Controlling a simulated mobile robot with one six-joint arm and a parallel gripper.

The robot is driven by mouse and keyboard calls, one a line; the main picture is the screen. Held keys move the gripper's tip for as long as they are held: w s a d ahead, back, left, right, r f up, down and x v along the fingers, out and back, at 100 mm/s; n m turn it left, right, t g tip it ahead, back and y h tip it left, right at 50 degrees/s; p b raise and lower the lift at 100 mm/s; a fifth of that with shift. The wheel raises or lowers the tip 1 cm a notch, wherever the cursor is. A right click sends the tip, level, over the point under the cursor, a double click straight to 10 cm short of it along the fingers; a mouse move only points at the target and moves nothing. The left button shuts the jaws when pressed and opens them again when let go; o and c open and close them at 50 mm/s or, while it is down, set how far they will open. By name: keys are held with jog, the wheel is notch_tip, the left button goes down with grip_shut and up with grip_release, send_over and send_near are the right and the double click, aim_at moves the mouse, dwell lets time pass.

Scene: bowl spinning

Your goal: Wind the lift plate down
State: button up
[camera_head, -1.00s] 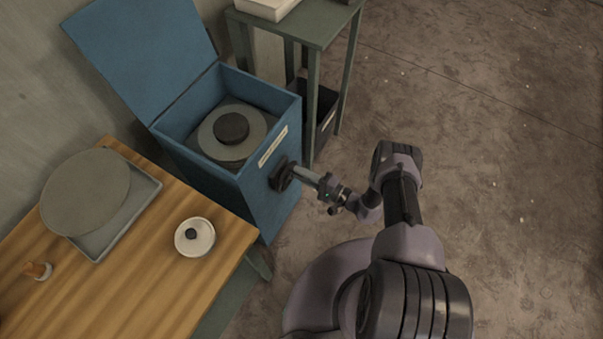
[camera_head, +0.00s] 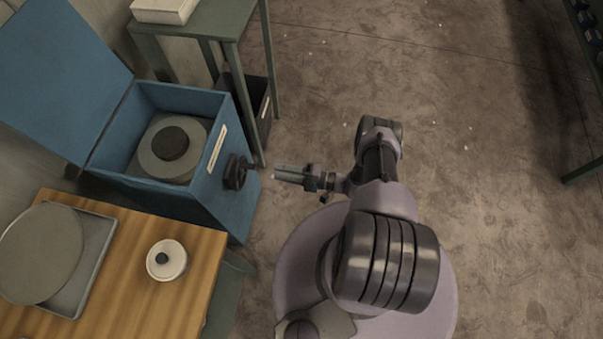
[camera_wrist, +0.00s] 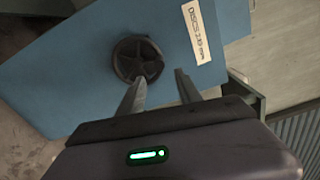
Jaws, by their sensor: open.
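The blue box (camera_head: 215,205) stands with its lid (camera_head: 62,80) raised. Inside it, a round grey lift plate (camera_head: 150,158) carries a smaller dark disc (camera_head: 171,142). A black handwheel (camera_head: 236,172) is on the box's outer side, below a white label; it also shows in the wrist view (camera_wrist: 138,60). My gripper (camera_head: 275,173) is open and empty, a short way right of the handwheel, apart from it. In the wrist view my two fingers (camera_wrist: 160,88) point at the box face, with the handwheel ahead and slightly left.
A green side table (camera_head: 205,22) stands behind the box.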

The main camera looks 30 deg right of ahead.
jog(key=v, duration=0.7)
